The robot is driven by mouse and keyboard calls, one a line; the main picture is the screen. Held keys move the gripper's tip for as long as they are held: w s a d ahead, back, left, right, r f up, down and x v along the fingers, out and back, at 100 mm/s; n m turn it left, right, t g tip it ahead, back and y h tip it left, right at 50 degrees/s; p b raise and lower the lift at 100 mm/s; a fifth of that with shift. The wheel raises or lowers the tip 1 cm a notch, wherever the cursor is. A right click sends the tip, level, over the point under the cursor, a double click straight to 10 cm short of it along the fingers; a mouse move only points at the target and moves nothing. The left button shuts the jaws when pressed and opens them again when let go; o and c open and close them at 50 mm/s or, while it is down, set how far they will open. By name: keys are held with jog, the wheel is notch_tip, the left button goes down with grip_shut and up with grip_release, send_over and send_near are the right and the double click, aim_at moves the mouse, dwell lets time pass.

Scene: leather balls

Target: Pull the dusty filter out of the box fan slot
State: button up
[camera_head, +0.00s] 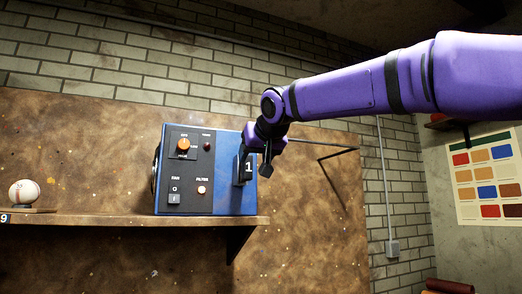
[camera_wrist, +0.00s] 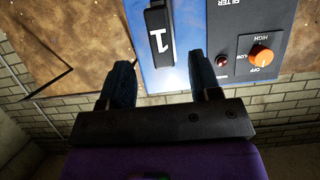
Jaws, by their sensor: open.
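The box fan is a blue box (camera_head: 232,195) with a black control panel, standing on a wooden shelf; its blue side also shows in the wrist view (camera_wrist: 190,20). A black tab marked with a white 1 (camera_head: 249,168) sticks out of its right side; it also shows in the wrist view (camera_wrist: 159,38). I take it for the filter's handle; no filter sheet shows. My gripper (camera_head: 255,160) is at the box's right side, by the tab. In the wrist view its two dark fingers (camera_wrist: 160,68) are apart, with the tab lined up between them. I see no contact.
The wooden shelf (camera_head: 110,222) carries a white ball (camera_head: 24,192) on a small stand at its left end. A thin dark metal bracket (camera_head: 335,153) juts from the brown wall panel to the right of the box. A colour chart (camera_head: 487,177) hangs at the far right.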

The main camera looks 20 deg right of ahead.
aim_at(249, 165)
jog(key=x, duration=0.8)
jog(key=shift+s, duration=0.1)
jog(key=c, duration=1)
